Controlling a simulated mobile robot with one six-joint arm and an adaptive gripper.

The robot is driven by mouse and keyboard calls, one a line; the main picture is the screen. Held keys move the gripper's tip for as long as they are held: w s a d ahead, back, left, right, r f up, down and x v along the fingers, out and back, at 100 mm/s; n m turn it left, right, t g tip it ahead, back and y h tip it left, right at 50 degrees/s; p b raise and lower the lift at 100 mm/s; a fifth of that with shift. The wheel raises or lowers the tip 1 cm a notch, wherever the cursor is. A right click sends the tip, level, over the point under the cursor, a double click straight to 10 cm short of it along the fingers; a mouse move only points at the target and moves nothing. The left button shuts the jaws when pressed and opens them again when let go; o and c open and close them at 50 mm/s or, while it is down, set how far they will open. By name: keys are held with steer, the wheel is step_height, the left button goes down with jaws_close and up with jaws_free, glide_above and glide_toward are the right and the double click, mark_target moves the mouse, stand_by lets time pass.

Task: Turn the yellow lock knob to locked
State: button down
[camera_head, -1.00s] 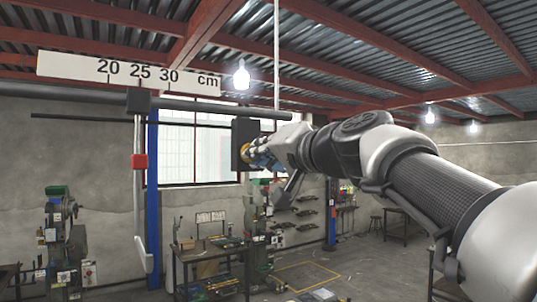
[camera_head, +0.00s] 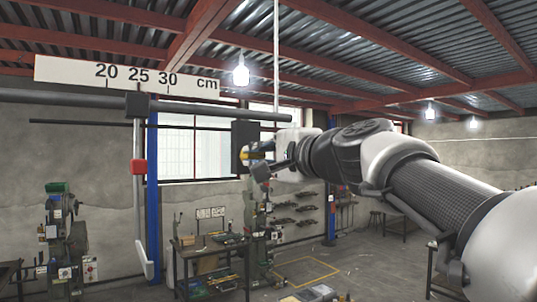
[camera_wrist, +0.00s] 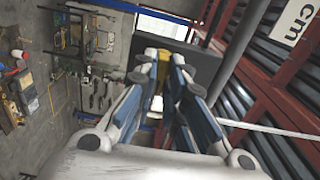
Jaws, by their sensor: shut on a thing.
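The yellow lock knob (camera_head: 244,153) sits on the face of a dark block (camera_head: 239,133) on the rail, and my gripper covers most of it. In the wrist view a strip of the yellow knob (camera_wrist: 163,56) shows between my fingertips, in front of the dark block (camera_wrist: 192,62). My gripper (camera_head: 251,153) is shut on the knob, with its fingers on either side of it. The knob's pointer or any lock marking cannot be made out.
A white scale board (camera_head: 127,77) marked 20, 25, 30 cm hangs above a grey rail (camera_head: 200,110). Workbenches and machines are lower down, well behind.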

stand_by(0.4)
steer(key=c, duration=1.7)
jaws_free()
steer(key=shift+o, duration=0.2)
steer(key=shift+s+d, duration=0.1)
steer(key=v, duration=1.1)
steer(key=shift+s+d, duration=0.25)
steer(key=shift+s, duration=0.05)
steer(key=shift+f, duration=0.1)
